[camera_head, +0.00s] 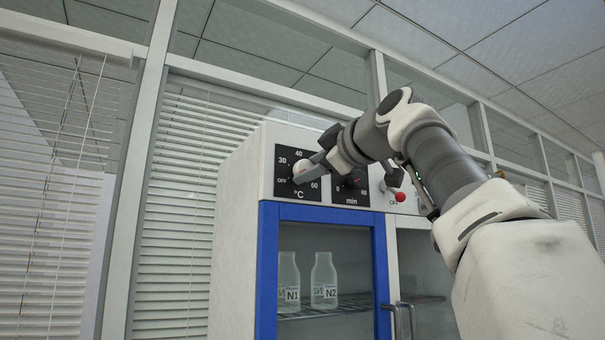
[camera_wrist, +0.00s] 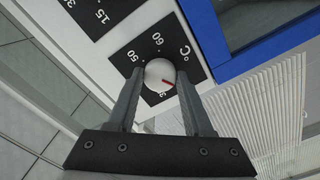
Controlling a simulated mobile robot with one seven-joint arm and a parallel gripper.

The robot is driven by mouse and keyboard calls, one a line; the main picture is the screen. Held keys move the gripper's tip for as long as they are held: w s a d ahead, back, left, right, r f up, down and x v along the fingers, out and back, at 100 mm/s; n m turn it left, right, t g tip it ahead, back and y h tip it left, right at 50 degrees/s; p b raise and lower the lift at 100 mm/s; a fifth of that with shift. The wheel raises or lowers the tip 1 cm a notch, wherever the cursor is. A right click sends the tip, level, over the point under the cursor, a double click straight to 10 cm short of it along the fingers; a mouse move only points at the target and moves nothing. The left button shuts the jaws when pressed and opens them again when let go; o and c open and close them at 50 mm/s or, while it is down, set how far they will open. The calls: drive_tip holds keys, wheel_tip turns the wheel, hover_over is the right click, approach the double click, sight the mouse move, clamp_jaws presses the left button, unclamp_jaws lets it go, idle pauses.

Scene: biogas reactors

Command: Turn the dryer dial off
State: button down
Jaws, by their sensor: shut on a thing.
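The dryer (camera_head: 243,190) is a white cabinet with a blue-framed glass door. Its temperature dial (camera_head: 300,166) is a round white knob on a black °C plate at the upper left of the panel. In the wrist view the dial (camera_wrist: 157,73) sits between the two fingers of my gripper (camera_wrist: 159,84), which is shut on it. In the head view my gripper (camera_head: 308,170) partly covers the plate.
Two bottles, N1 (camera_head: 289,283) and N2 (camera_head: 324,281), stand on a rack behind the door. Windows with blinds (camera_head: 185,215) are behind and left.

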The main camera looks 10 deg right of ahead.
idle(0.3)
drive_tip(key=shift+c, duration=1.5)
unclamp_jaws()
drive_tip(key=b+v, duration=0.2)
drive_tip(key=v, duration=1.5)
drive_tip(key=shift+s+b, duration=0.2)
drive_tip(key=shift+b, duration=0.2)
